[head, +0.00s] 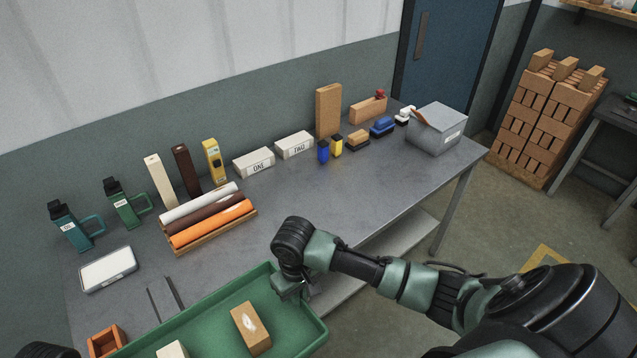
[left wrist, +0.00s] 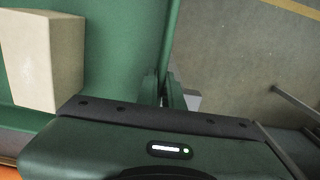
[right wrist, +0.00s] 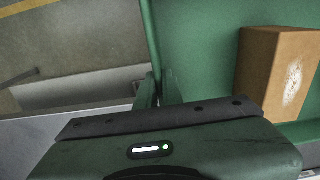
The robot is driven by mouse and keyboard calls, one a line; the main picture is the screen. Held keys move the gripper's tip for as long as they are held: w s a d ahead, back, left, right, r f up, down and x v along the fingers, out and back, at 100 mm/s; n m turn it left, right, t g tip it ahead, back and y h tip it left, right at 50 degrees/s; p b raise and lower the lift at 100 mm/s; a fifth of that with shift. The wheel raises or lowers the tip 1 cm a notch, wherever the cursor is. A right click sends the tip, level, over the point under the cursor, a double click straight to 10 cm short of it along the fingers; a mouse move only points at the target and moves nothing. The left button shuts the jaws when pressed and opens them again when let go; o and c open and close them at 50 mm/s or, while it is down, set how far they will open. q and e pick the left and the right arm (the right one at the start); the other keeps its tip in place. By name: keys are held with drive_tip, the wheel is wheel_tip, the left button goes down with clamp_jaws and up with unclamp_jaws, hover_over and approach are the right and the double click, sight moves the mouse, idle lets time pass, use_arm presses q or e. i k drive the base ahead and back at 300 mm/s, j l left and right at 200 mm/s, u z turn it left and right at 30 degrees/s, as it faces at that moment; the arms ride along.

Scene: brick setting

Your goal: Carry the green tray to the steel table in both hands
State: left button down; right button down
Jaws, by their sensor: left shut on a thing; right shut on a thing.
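The green tray (head: 205,308) shows at the bottom of the head view, beside the front edge of the grey metal-looking table (head: 345,205). I cannot tell whether it touches the table. It holds a tan brick (head: 250,328) with a white smudge and a pale block (head: 172,350). My right gripper (head: 292,290) is shut on the tray's wall at its right end; the grip also shows in the right wrist view (right wrist: 158,88). My left gripper (left wrist: 163,90) is shut on the tray's wall near the pale block. The tray's near side is cut off in the head view.
The table's back carries several bottles, blocks and a grey box (head: 436,128). Coloured rolls (head: 210,220) lie in a wooden holder. A white-topped box (head: 108,268) and an orange-brown box (head: 106,340) are at the left. Stacked bricks (head: 550,120) and a darker table (head: 605,135) stand at the right.

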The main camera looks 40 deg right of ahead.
sight(324, 218)
drive_tip(key=l, duration=1.4)
drive_tip(key=k+l, duration=0.1)
drive_tip(key=l, duration=0.3)
drive_tip(key=k+l, duration=0.1)
drive_tip(key=l, duration=0.35)
